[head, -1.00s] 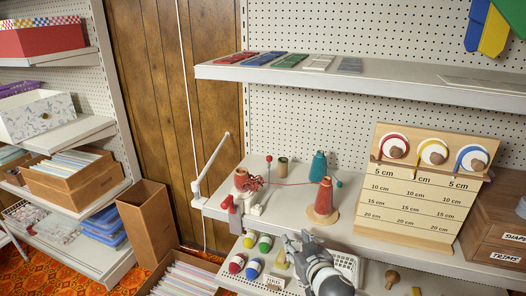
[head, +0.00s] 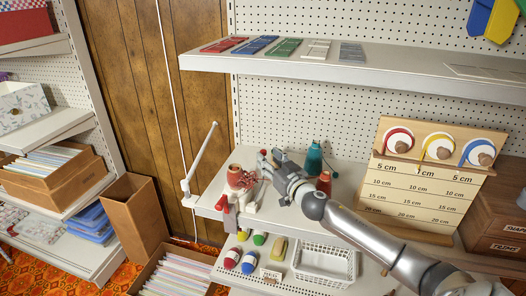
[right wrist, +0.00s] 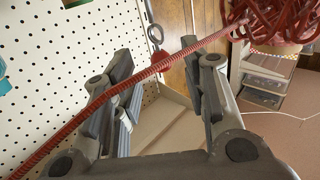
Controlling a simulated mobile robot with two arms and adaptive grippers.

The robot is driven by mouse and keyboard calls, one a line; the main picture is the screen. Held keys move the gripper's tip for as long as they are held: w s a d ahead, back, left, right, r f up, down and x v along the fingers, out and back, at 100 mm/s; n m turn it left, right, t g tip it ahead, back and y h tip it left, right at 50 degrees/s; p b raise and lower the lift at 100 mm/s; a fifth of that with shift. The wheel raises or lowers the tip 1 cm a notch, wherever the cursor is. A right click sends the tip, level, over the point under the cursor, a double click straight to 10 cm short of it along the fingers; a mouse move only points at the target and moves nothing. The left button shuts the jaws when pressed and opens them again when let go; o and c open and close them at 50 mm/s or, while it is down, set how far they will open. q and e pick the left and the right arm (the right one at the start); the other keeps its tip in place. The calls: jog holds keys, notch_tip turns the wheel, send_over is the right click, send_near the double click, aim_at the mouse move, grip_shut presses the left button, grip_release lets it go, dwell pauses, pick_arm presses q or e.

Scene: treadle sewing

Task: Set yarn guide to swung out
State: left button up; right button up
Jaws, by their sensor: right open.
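The yarn winder with a ball of red yarn (head: 240,178) stands at the left end of the middle shelf; the yarn ball also shows at the top right of the right wrist view (right wrist: 275,20). A grey wire eyelet (right wrist: 155,34) with a red part below it, apparently the yarn guide, shows beyond my right gripper (right wrist: 166,72), roughly in line with the gap between its fingers. The gripper is open and empty. A red strand (right wrist: 130,75) crosses in front of the fingers.
A teal cone (head: 314,158) and a red cone (head: 324,183) stand right of the gripper; my forearm partly hides the red one. A white jointed arm (head: 200,165) rises left of the shelf. The upper shelf (head: 380,75) overhangs behind. A white basket (head: 325,262) sits below.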

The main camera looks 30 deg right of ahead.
aim_at(265, 154)
jog(key=w, duration=0.3)
jog(key=shift+w+d+r+p, duration=0.1)
jog(key=shift+d+p, duration=0.05)
jog(key=shift+p, duration=0.15)
jog(key=shift+w, duration=0.65)
pick_arm(q)
jog(key=shift+w+d+r, duration=0.1)
jog(key=shift+w+r, duration=0.45)
jog(key=shift+w, duration=0.2)
pick_arm(e)
grip_shut()
